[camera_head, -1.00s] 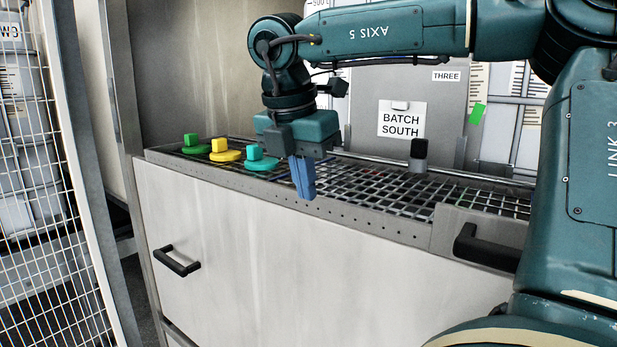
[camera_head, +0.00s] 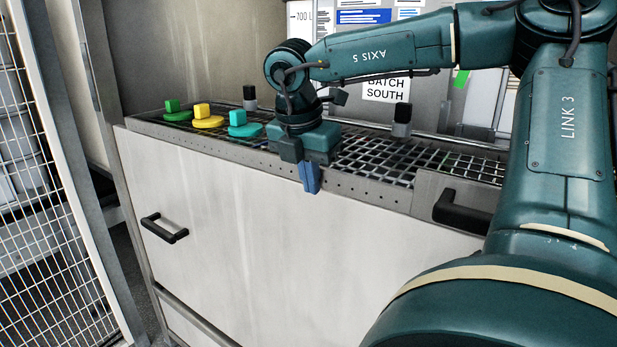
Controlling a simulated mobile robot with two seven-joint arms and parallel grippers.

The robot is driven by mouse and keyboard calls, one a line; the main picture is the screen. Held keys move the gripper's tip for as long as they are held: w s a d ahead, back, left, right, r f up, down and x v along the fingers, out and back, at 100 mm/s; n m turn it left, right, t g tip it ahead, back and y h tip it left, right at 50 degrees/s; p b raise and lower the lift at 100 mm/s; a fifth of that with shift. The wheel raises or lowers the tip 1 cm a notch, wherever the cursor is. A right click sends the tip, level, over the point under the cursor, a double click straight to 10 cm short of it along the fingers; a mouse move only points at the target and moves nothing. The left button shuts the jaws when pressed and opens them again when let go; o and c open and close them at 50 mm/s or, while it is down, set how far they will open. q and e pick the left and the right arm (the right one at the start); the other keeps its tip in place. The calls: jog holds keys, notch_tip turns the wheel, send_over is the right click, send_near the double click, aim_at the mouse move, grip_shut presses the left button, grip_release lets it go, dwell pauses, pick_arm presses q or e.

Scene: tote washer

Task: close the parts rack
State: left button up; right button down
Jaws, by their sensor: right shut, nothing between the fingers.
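The mesh-topped parts rack (camera_head: 372,190) has a grey perforated front rim and a pale front panel below it. It bears a green part (camera_head: 175,111), a yellow part (camera_head: 207,118) and a teal part (camera_head: 243,126) at its left end. A black handle (camera_head: 463,213) sits on a grey plate at the rack's right. My right gripper (camera_head: 311,180) is shut and empty, its blue fingers pointing down at the front rim, between the teal part and that handle. I cannot tell whether the fingers touch the rim. My left gripper is not in view.
Another black handle (camera_head: 165,229) is on the pale front panel at left. Two dark-topped pegs stand at the rack's back, one (camera_head: 250,98) left and one (camera_head: 402,121) right. A wire mesh fence (camera_head: 45,200) stands at far left. My right arm covers the right side.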

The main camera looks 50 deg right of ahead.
aim_at(347, 158)
jog(key=shift+d, duration=0.1)
jog(key=d, duration=0.8)
jog(key=w+d, duration=0.1)
jog(key=d, duration=0.4)
jog(key=shift+w+d, duration=0.1)
